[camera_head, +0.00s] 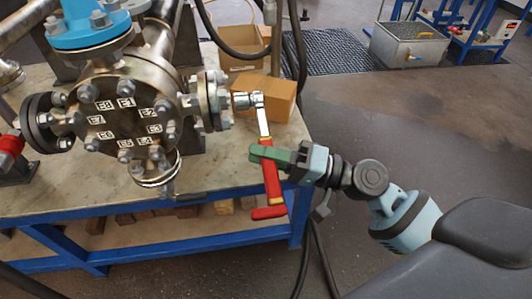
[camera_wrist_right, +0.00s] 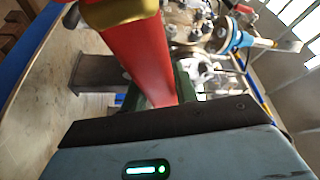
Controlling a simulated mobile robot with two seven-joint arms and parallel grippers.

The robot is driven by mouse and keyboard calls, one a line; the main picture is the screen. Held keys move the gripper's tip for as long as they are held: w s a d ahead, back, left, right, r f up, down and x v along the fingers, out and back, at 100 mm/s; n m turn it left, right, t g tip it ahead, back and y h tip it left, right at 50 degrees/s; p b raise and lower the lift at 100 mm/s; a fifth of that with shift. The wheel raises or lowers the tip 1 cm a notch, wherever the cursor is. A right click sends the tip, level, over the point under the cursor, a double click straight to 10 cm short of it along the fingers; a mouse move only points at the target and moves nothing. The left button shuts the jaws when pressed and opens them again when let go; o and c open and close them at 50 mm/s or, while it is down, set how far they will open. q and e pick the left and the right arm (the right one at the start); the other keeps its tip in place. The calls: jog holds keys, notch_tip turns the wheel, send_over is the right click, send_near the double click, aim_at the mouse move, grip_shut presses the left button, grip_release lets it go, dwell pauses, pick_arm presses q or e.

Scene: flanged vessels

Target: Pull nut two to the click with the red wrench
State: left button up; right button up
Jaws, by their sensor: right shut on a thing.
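The red wrench (camera_head: 267,150) hangs nearly upright in the head view, with a silver head (camera_head: 246,100) at the top and a red foot at the bottom. Its head is beside the right side flange (camera_head: 210,100); I cannot tell whether it touches a bolt there. My right gripper (camera_head: 266,154) is shut on the wrench's handle, which also shows in the right wrist view (camera_wrist_right: 150,65). The round front flange (camera_head: 126,122) bears small numbered labels; the nut outside what looks like label two (camera_head: 162,106) is bare. My left gripper is out of view.
The vessel stands on a blue-framed bench (camera_head: 225,160). A cardboard box (camera_head: 268,97) sits behind the wrench, near a vertical post and black hoses (camera_head: 297,60). The floor right of the bench is open, with a metal tank (camera_head: 408,45) farther back.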

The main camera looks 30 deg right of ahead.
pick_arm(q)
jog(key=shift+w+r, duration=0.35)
pick_arm(e)
jog(key=shift+w+a+r, duration=0.1)
jog(key=shift+a+r, duration=0.05)
jog(key=shift+a, duration=0.2)
pick_arm(q)
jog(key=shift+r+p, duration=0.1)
jog(key=shift+p, duration=0.25)
pick_arm(e)
jog(key=shift+w+a, duration=0.2)
jog(key=shift+a, duration=0.5)
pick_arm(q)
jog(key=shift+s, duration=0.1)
pick_arm(e)
jog(key=shift+a, duration=0.15)
